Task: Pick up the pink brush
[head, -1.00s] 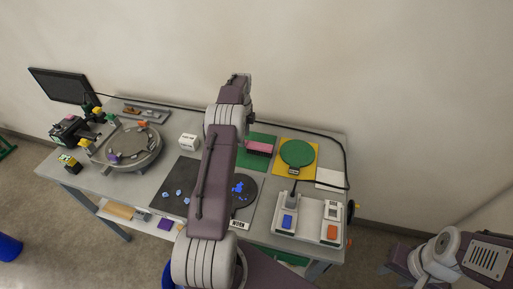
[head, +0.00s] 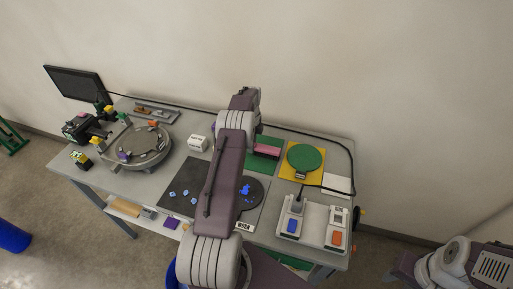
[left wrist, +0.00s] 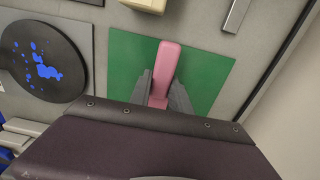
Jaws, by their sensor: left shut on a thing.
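The pink brush (head: 268,151) lies over the green mat (head: 262,164) toward the back of the cart table, partly hidden behind my left arm. In the left wrist view the brush (left wrist: 166,62) extends out from between the two dark fingers of my left gripper (left wrist: 160,88), with the green mat (left wrist: 205,65) behind it. The left gripper is shut on the brush. I cannot tell whether the brush touches the mat. My right arm shows at the lower right of the head view, but its fingers are out of frame.
A green disc (head: 305,157) on a yellow mat lies right of the green mat. A dark round plate (head: 250,192) with blue bits is nearer the front. A white box (head: 198,143) and a round clamp ring (head: 140,148) stand left. A switch unit (head: 312,222) sits front right.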

